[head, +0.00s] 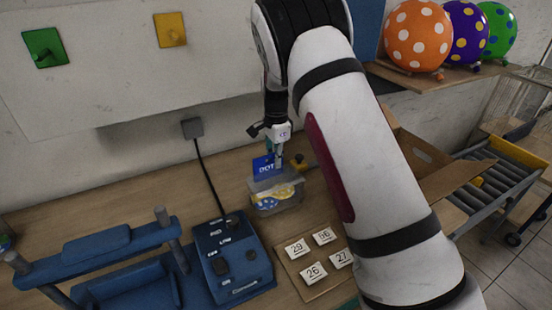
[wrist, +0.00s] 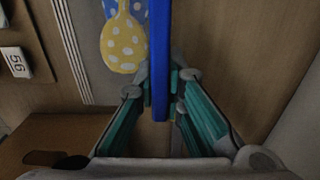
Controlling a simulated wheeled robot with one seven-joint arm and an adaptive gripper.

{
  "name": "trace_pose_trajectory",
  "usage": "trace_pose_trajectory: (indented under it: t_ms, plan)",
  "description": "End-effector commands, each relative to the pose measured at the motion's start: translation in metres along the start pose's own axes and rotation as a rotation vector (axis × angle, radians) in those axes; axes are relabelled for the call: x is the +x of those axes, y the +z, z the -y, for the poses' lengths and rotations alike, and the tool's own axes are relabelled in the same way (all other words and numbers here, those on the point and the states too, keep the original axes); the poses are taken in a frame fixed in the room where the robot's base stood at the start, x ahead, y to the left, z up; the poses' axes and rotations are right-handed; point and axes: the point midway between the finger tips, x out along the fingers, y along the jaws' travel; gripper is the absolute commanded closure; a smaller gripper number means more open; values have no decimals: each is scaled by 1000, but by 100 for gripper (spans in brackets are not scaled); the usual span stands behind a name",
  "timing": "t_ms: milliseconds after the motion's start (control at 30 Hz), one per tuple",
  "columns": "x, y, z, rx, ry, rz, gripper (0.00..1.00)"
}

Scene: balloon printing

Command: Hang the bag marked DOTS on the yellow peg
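The bag (head: 275,195) has a blue header card (head: 262,166) with white letters, of which "DOT" shows. Its clear body shows yellow and blue balloons. My gripper (head: 277,150) is at the card's top, its fingers partly hidden. In the wrist view, its teal fingers (wrist: 160,95) close in on both sides of the card, seen edge-on as a blue strip (wrist: 160,50). Dotted balloons (wrist: 124,42) show left of the strip. I cannot tell whether the bag touches the table. The yellow peg (head: 170,29) is a square on the white wall board, left of and above my gripper.
A green peg (head: 45,47) is farther left on the board. A blue machine (head: 238,258) and blue frame (head: 120,262) stand on the table (head: 130,190). Numbered cards (head: 325,236) and an open cardboard box (head: 430,165) lie to the right. Dotted balloons (head: 417,35) sit on a shelf.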

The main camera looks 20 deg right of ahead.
Motion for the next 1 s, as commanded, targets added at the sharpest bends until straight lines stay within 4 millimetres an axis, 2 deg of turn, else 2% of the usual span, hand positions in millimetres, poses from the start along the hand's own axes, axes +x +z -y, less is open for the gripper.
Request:
trace_pose_trajectory:
  t_ms: [33, 67, 367, 467, 800, 1000]
  plan:
    - [0, 0, 0, 0, 1, 0, 77]
    - [0, 0, 0, 0, 1, 0, 71]
    - [-1, 0, 0, 0, 0, 0, 71]
    - [-7, 0, 0, -1, -1, 0, 71]
    - [-58, 0, 1, 0, -2, 0, 71]
    - [-76, 0, 0, 0, -1, 0, 71]
